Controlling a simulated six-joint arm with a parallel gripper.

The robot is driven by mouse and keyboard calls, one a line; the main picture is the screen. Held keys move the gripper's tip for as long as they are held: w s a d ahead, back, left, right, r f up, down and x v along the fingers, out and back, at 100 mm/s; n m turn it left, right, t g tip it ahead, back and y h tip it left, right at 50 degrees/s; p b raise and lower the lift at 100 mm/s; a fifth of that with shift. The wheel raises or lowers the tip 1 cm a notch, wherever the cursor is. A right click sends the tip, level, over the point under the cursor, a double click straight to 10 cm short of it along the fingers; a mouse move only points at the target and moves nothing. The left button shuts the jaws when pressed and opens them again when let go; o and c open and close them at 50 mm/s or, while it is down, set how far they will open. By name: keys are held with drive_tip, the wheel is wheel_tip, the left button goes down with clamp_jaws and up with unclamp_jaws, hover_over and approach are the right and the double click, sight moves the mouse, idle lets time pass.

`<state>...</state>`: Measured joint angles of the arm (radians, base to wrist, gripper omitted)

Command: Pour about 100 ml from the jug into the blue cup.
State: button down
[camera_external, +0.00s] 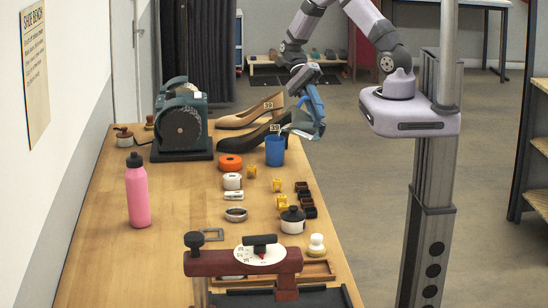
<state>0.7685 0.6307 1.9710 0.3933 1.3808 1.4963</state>
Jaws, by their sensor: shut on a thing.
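The blue cup (275,151) stands upright on the bench near its right edge, beside the black shoe. My gripper (313,100) is shut on the jug (309,124), a small grey-blue vessel. The jug is held tilted, up and to the right of the cup, with its lower left side toward the cup's rim. The fingers and jug overlap, so the exact grip is hard to see. I cannot tell whether liquid is flowing, and the levels inside the jug and cup are hidden.
A black shoe (252,136) and a beige shoe (247,116) lie behind the cup. An orange ring-shaped thing (230,163) is left of it. A grinder-like machine (182,125), pink bottle (137,191) and small yellow blocks (277,185) share the bench.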

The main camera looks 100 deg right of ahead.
sight(323, 127)
drive_tip(key=shift+w+r+g+p, duration=0.2)
drive_tip(key=shift+r+g+p, duration=0.15)
drive_tip(key=shift+p, duration=0.4)
drive_tip(key=f+b, duration=0.1)
drive_tip(key=b, duration=0.1)
drive_tip(key=s+f+t+b, duration=0.1)
drive_tip(key=b, duration=0.2)
drive_tip(key=shift+d+f+t, duration=0.1)
drive_tip(key=shift+f+t, duration=0.15)
drive_tip(key=shift+f, duration=0.1)
drive_tip(key=shift+s+n, duration=0.2)
drive_tip(key=shift+n, duration=0.1)
drive_tip(key=shift+s+f+n+t, duration=0.1)
drive_tip(key=shift+f+n+t, duration=0.15)
drive_tip(key=shift+t, duration=0.25)
drive_tip(key=shift+d, duration=0.1)
drive_tip(key=shift+s+d+f+n+t+y+b, duration=0.15)
drive_tip(key=shift+s+f+n+t+b, duration=0.1)
drive_tip(key=shift+f, duration=0.15)
drive_tip(key=shift+s+a+f+n+t+y+b, duration=0.1)
drive_tip(key=shift+s+f+t+b, duration=0.1)
drive_tip(key=shift+f+t, duration=0.15)
drive_tip(key=shift+s+d+f+n+t+y+b, duration=0.15)
drive_tip(key=shift+f+n+t+b, duration=0.1)
drive_tip(key=shift+f, duration=0.2)
drive_tip(key=shift+s+f, duration=0.2)
drive_tip(key=shift+s, duration=0.2)
drive_tip(key=shift+s+f+t, duration=0.1)
drive_tip(key=shift+t, duration=0.15)
